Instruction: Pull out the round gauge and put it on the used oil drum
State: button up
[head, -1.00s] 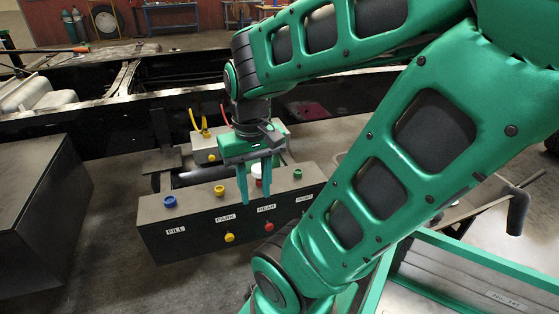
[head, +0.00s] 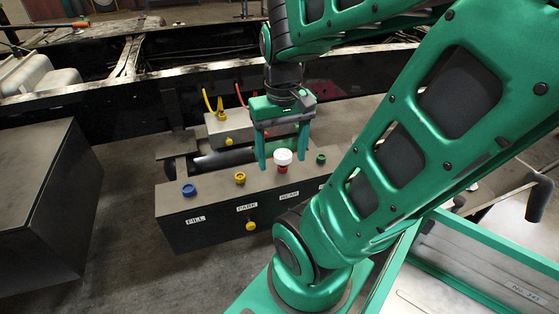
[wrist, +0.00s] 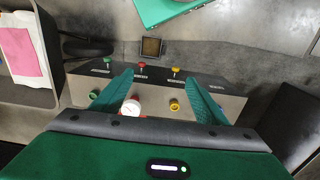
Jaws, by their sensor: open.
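The round gauge (head: 283,157) has a white round head and sits on the red port, behind the REAR label on the dark box (head: 215,205). My gripper (head: 283,160) is open and empty, pointing down, with one finger on either side of the gauge in the head view. In the wrist view the white gauge face (wrist: 131,107) shows between the spread fingers (wrist: 157,76), closer to the left finger. Neither finger visibly touches it. The exact height gap is unclear. I cannot make out a used oil drum in either view.
Yellow (head: 240,177), blue (head: 189,190) and green (head: 320,158) caps stand on the box. A smaller grey box (head: 220,130) with yellow and red hoses sits behind. The dark chassis rail (head: 100,120) runs behind. A large dark block (head: 40,185) stands left, with bare floor between.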

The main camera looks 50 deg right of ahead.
jog(key=w+d+f, duration=0.4)
jog(key=w+d, duration=0.4)
send_over(283, 154)
notch_tip(283, 154, down, 6)
jog(key=shift+w, duration=0.15)
jog(key=shift+f, duration=0.1)
jog(key=shift+f, duration=4.4)
jog(key=shift+c, duration=0.7)
jog(key=c, duration=1.3)
jog(key=shift+r, duration=3)
